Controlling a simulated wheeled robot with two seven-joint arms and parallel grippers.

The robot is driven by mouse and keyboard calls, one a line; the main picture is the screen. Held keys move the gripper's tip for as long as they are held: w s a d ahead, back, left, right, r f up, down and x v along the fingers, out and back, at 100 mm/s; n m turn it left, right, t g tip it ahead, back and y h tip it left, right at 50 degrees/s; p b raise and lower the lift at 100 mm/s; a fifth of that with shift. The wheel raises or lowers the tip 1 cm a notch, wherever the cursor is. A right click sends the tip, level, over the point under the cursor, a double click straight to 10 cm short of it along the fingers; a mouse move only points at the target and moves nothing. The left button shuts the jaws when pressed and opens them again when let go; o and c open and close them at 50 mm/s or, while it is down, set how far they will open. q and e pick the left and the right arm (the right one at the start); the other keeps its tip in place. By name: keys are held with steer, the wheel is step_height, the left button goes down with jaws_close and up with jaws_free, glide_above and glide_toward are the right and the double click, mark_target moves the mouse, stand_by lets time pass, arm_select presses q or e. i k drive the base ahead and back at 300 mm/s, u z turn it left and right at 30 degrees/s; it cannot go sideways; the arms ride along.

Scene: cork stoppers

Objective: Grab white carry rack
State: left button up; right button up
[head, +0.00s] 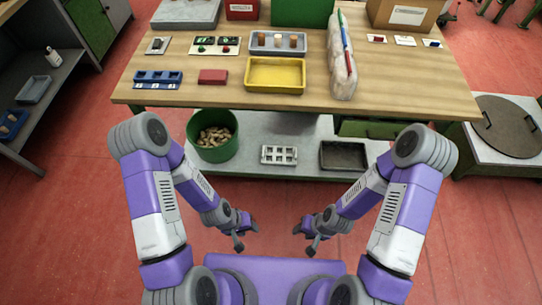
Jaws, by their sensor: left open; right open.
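The white carry rack (279,155) has several square openings and lies on the lower shelf under the wooden workbench. It sits between a green bucket and a dark tray. My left gripper (246,236) is open and empty, held over the red floor in front of the shelf, left of the rack. My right gripper (305,240) is open and empty, also over the floor, to the right of the rack. Both grippers are well apart from the rack.
The green bucket (213,147) of corks and the dark tray (343,156) flank the rack. The bench top (220,97) overhangs behind it and carries a yellow tray (275,87), a blue rack (158,76) and a grey tray (277,50). Shelf space beside the rack is bare.

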mark_target(271, 155)
steer(key=k, duration=0.5)
steer(key=z, duration=0.6)
steer(key=i, duration=0.85)
steer(key=u, duration=1.75)
steer(key=i, duration=0.45)
steer(key=z, duration=0.1)
